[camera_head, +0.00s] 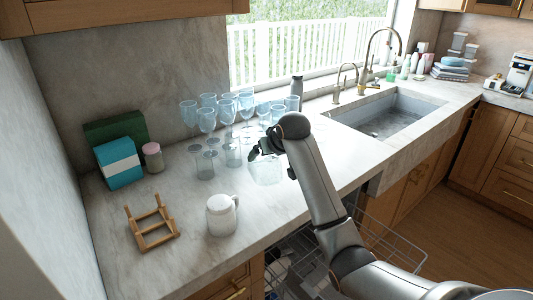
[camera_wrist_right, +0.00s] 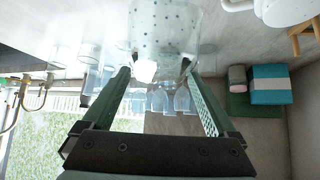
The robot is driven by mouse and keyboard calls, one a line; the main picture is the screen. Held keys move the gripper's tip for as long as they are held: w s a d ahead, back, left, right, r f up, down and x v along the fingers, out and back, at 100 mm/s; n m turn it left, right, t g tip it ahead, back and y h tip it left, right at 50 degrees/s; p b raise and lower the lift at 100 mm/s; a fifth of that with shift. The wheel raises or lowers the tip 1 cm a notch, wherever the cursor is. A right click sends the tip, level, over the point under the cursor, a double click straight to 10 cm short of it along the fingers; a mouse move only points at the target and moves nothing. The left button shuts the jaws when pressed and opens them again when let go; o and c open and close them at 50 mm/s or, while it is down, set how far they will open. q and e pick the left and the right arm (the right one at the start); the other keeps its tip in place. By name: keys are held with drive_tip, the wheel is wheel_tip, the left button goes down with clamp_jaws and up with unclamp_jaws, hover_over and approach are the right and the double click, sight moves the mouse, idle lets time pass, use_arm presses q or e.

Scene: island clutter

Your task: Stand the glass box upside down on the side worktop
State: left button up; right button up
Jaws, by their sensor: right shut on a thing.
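The clear glass box (camera_head: 266,172) is at the front of the group of glasses on the pale marble worktop (camera_head: 190,260). It is see-through and partly hidden by my right arm. In the wrist view the glass box (camera_wrist_right: 165,28) fills the top middle and shows a dotted surface. My right gripper (camera_head: 262,154) is at the top of the box; in the wrist view its two green fingers (camera_wrist_right: 157,75) reach to the box and are shut on it. I cannot tell whether the box touches the worktop. My left gripper is not in view.
Several stemmed glasses and tumblers (camera_head: 207,121) stand close behind and left of the box. A white lidded mug (camera_head: 222,216) and a wooden stand (camera_head: 155,238) are nearer. A teal-and-white box (camera_head: 119,166) stands left. A wire rack (camera_head: 300,268) is below the front edge. The sink (camera_head: 390,115) lies right.

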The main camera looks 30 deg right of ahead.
drive_tip(key=shift+f+b, duration=1.2)
drive_tip(key=shift+f, duration=3.55)
drive_tip(key=shift+p, duration=0.65)
drive_tip(key=shift+p, duration=0.55)
drive_tip(key=shift+f, duration=0.75)
drive_tip(key=o, duration=1.4)
drive_tip(key=shift+c, duration=0.2)
